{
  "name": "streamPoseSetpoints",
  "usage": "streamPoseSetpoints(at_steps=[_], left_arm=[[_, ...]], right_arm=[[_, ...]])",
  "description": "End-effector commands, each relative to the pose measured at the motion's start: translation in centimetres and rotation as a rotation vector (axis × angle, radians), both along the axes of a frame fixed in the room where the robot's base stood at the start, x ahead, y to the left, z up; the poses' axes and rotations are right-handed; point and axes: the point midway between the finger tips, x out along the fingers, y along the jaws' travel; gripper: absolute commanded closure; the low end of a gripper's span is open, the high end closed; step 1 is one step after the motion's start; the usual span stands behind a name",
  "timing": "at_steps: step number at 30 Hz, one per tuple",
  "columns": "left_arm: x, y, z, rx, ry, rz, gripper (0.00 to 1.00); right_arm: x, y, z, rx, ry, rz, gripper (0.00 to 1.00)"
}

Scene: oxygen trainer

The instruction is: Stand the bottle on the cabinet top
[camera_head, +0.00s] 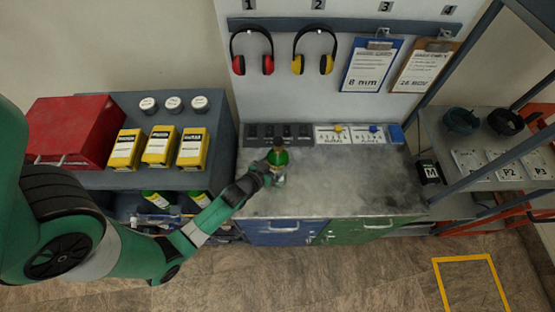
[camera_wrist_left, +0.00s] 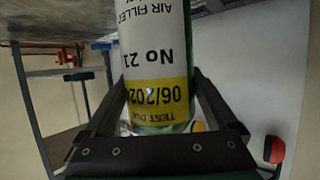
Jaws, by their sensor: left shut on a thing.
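The green bottle (camera_head: 278,160) with a white label is upright over the left part of the grey cabinet top (camera_head: 340,185). My left gripper (camera_head: 266,172) reaches in from the left and is shut on the bottle. In the left wrist view the bottle (camera_wrist_left: 155,50) stands between the two fingers (camera_wrist_left: 160,105). Its label reads "No 21" and has a yellow test-date band. I cannot tell whether the bottle's base touches the cabinet top. My right gripper is not in view.
A row of dark slots (camera_head: 278,134) and labelled panels (camera_head: 345,135) line the back of the top. Headphones and clipboards hang on the board above. A shelf at left holds a red box (camera_head: 72,130) and yellow packs (camera_head: 160,147). The top's middle and right are clear.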

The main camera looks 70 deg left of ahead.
Motion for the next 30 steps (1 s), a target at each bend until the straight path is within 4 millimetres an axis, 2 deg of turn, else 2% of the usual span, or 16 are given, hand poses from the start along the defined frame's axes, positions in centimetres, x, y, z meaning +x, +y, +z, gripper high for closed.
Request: streamPoseSetpoints(at_steps=[5,6,17,30], left_arm=[[0.2,0.1,-0.1,0.005,-0.009,-0.001,1.0],[0.0,0.0,-0.3,-0.001,0.001,0.0,0.01],[-0.4,-0.3,0.2,-0.001,0.002,0.0,0.0],[-8.0,-5.0,3.7,0.0,0.003,-0.002,0.0]], right_arm=[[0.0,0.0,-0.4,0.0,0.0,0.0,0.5],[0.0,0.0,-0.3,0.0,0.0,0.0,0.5],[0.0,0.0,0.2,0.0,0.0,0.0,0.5],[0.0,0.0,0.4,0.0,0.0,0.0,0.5]])
